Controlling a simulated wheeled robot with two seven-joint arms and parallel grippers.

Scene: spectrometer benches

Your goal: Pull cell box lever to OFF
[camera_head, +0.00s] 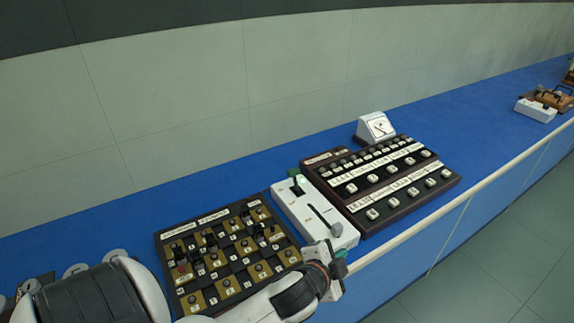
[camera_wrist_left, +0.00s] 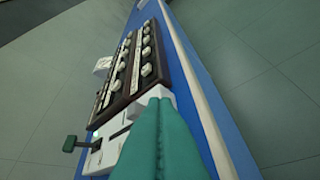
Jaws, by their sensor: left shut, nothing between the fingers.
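The white cell box (camera_head: 284,197) stands on the blue bench between two dark panels. A lever with a dark green handle (camera_head: 293,173) rises from a slot at its far end. My left gripper (camera_head: 341,259) is at the near end of the box, by the bench edge, apart from the lever. Its teal fingers (camera_wrist_left: 160,140) are shut and empty. In the left wrist view the lever handle (camera_wrist_left: 70,143) sticks out left of the fingers. My right gripper is not in view.
A dark panel with brass plates and plugs (camera_head: 228,250) lies left of the box. A dark panel with rows of white knobs (camera_head: 385,185) lies right. A white meter (camera_head: 375,127) stands behind it. A pale rail (camera_head: 430,211) runs along the bench's front edge.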

